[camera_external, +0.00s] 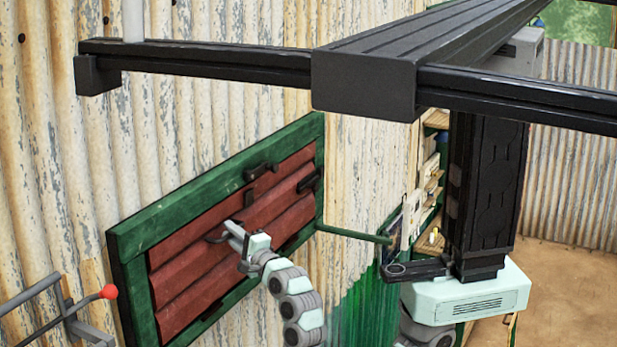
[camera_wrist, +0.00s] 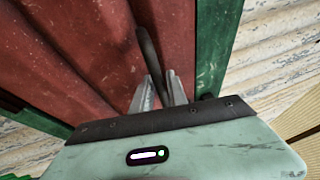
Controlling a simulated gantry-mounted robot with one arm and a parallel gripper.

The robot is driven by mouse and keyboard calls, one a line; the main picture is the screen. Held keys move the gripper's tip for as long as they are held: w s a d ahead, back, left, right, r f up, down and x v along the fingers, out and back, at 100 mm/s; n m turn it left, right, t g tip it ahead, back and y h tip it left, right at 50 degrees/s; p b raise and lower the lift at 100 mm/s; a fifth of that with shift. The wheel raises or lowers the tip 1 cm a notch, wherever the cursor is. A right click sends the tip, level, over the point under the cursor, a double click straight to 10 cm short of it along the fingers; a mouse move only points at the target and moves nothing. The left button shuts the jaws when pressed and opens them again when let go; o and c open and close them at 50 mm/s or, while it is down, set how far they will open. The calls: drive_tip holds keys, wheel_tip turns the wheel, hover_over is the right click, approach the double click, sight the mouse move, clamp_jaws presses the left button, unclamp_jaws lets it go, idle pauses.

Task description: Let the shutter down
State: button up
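The shutter (camera_external: 190,258) is a red, ribbed panel inside a green frame (camera_external: 180,213) on a corrugated wall. Its red surface (camera_wrist: 75,50) fills much of the wrist view's upper left. A dark handle (camera_external: 214,239) sticks out from the panel. My gripper (camera_external: 231,232) is at this handle, in front of the shutter. In the wrist view the handle (camera_wrist: 149,52) runs down between the two fingers of my gripper (camera_wrist: 160,85). The fingers are apart, and I cannot tell whether both touch the handle. The panel behind my gripper is partly hidden.
Dark fittings (camera_external: 262,171) sit at the frame's upper part, with another (camera_external: 308,182) at its right side. A green rod (camera_external: 350,234) juts out right of the frame. A red-knobbed lever (camera_external: 108,292) stands at lower left. Shelves (camera_external: 432,190) are at the right.

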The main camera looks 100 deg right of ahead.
clamp_jaws()
idle(1.0)
